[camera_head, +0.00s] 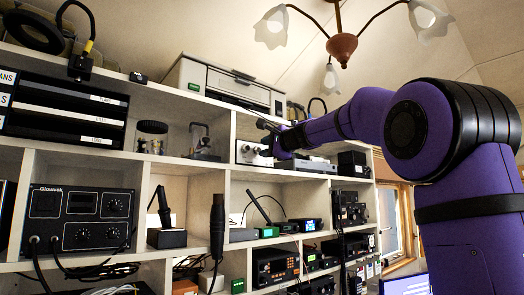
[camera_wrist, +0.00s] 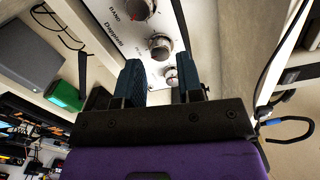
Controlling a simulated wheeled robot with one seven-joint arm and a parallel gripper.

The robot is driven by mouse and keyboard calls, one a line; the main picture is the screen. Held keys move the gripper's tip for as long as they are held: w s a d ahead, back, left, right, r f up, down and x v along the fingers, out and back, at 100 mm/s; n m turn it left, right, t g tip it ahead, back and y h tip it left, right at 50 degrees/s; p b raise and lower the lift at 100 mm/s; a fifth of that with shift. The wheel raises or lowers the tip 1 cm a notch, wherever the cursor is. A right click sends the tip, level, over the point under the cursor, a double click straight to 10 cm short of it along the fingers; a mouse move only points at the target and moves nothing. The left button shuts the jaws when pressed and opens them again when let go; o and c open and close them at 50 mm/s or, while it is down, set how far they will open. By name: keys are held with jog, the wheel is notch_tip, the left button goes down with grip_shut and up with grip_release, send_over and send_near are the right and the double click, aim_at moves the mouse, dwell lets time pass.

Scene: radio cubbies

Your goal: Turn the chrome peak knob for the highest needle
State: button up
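A pale box with knobs (camera_head: 250,153) stands in an upper cubby; its white panel (camera_wrist: 122,48) fills the top of the wrist view. The panel carries a knob with a red mark (camera_wrist: 138,9), a chrome knob (camera_wrist: 160,46) and a smaller chrome knob (camera_wrist: 171,76). No needle is discernible.
Shelf boards (camera_head: 180,158) and dividers frame the cubbies closely around my gripper. A grey device (camera_head: 305,165) stands just right of the box. A glass jar (camera_head: 151,137) is to the left.

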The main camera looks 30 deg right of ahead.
jog(key=v, duration=0.8)
jog(key=shift+s+f, duration=0.1)
dwell(0.5)
